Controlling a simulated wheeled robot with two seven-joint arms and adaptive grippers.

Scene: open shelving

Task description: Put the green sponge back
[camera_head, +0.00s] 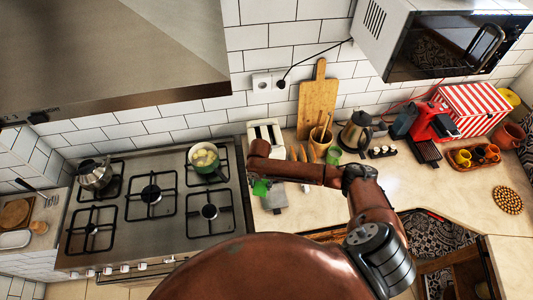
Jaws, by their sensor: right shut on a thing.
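My right arm reaches in from the lower right and bends left over the counter beside the stove. My right gripper (269,190) is at its end, low over the counter in front of the white toaster (265,134). It is shut on a small green piece, which looks like the green sponge (260,187). The wrist partly hides the hold, and I cannot tell whether the sponge touches the counter. My left gripper is not in view.
The stove (180,222) with a green pot (204,160) is just left of the gripper. A cutting board (317,99), a utensil holder (320,140), another small green item (333,155) and a kettle (355,132) stand right.

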